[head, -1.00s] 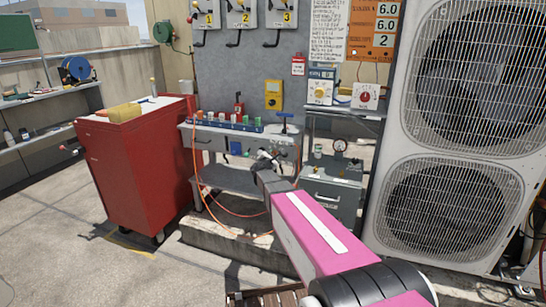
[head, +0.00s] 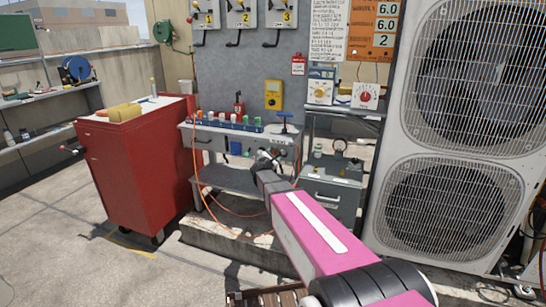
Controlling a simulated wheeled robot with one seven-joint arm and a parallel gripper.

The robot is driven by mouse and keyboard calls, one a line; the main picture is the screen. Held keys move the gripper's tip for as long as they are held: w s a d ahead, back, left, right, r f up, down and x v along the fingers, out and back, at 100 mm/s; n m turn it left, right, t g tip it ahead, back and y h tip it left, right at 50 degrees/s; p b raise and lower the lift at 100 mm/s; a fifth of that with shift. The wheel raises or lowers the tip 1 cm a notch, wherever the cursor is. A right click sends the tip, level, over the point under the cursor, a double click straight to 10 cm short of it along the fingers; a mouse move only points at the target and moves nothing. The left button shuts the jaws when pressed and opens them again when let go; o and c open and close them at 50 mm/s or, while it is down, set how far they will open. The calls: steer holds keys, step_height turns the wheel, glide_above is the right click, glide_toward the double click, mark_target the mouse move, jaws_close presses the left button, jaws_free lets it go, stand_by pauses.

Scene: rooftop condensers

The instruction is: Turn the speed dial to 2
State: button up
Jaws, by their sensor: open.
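Two boxes with dials stand side by side on the shelf right of the bench. One is a pale box with a yellow round dial (head: 320,91); the other is a white box with a red round dial (head: 366,96). Their markings are too small to read, so I cannot tell which is the speed dial or where it points. My gripper (head: 267,158) is open in front of the bench, below and left of both boxes and apart from them. Its fingertips are small and partly hidden behind my wrist.
The grey bench (head: 215,140) carries a row of coloured items and a blue-handled tool (head: 287,123). A gauge (head: 340,146) stands under the dial shelf. A red cabinet (head: 150,170) is left; a large condenser (head: 455,130) is right. An orange board (head: 375,28) hangs above.

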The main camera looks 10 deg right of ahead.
steer(key=v, duration=1)
steer(key=shift+s+a, duration=0.15)
steer(key=shift+s, duration=0.1)
steer(key=s+d+f+m+g, duration=0.5)
steer(key=s+m, duration=0.2)
steer(key=s+d+f+m+g, duration=0.4)
steer(key=s+m+g, duration=0.1)
steer(key=s+m, duration=0.25)
steer(key=s+a+f+m+g+y, duration=0.2)
steer(key=s+a+m+y, duration=0.1)
steer(key=s, duration=0.4)
steer(key=s+a+f+m+g+y, duration=0.2)
steer(key=s+f+m+g+y, duration=0.1)
steer(key=s+m+y, duration=0.2)
steer(key=shift+s+a+g+y, duration=0.3)
steer(key=shift+s+a+y, duration=0.15)
steer(key=shift+s, duration=0.6)
steer(key=shift+f, duration=0.15)
steer(key=shift+c, duration=0.4)
